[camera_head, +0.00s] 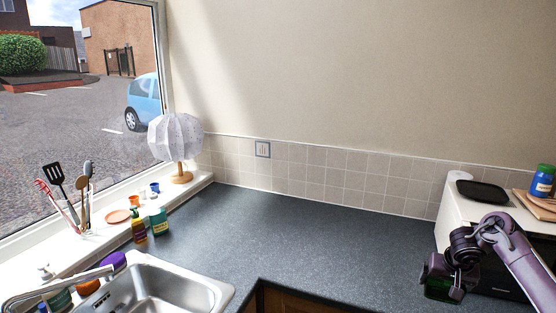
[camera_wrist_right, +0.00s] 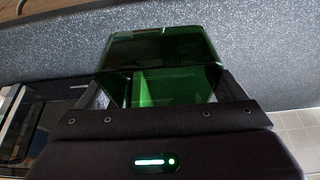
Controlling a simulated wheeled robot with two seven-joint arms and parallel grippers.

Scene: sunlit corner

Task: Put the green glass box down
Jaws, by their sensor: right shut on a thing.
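The green glass box (camera_head: 437,288) is dark green and see-through. In the head view it is at the lower right, in front of the microwave, mostly hidden by my gripper. My right gripper (camera_head: 443,272) is shut on it. In the right wrist view the green glass box (camera_wrist_right: 160,65) sits between the two fingers of the gripper (camera_wrist_right: 163,90), with the dark speckled counter behind it. I cannot tell whether the box touches the counter. My left gripper is not in view.
The dark counter (camera_head: 330,235) has a wide clear stretch in the middle. A white microwave (camera_head: 449,212) stands at the right with a black pan (camera_head: 482,191) on top. A sink (camera_head: 165,290) is at lower left. Bottles (camera_head: 158,221) stand near the windowsill.

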